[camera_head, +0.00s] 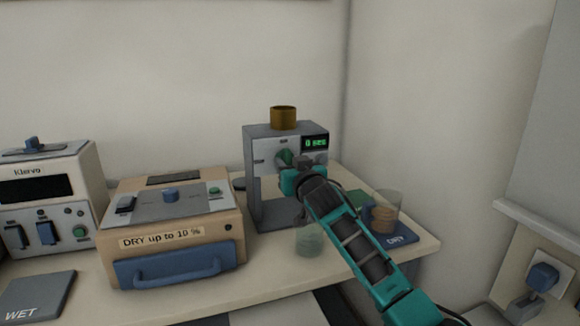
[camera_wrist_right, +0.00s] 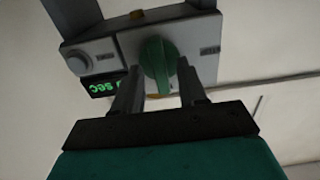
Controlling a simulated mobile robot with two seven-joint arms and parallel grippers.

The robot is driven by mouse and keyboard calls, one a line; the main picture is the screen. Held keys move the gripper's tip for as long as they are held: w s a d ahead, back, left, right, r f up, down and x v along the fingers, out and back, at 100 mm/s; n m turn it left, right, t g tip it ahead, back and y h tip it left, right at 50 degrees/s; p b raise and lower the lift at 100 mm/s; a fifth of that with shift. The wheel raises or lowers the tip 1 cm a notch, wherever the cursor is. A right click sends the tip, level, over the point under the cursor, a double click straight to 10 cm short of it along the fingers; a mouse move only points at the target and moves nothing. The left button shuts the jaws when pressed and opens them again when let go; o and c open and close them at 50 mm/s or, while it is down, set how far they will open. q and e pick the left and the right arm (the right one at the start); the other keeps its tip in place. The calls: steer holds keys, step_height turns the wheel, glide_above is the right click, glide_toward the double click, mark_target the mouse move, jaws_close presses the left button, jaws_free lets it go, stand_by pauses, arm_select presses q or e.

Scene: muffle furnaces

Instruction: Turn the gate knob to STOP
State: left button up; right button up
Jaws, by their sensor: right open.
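The green gate knob (camera_wrist_right: 158,62) is on the front panel of a grey machine (camera_head: 262,134) with a brass cup on top and a green-lit display. My right gripper (camera_wrist_right: 160,92) is open. In the wrist view its two fingers stand on either side of the knob's lower end; I cannot tell whether they touch it. In the head view the right gripper (camera_head: 304,162) is at the panel and partly covers the knob (camera_head: 284,158). The panel labels are too small to read. My left gripper is not in view.
A clear glass (camera_head: 309,240) stands below the machine. A beaker with brown contents (camera_head: 384,218) is on a blue DRY mat (camera_head: 402,239) at the right. A beige DRY furnace (camera_head: 175,235) and a Klervo unit (camera_head: 45,200) stand left. A WET mat (camera_head: 38,297) lies front left.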

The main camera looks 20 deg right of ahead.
steer(key=shift+c, duration=0.2)
jaws_close()
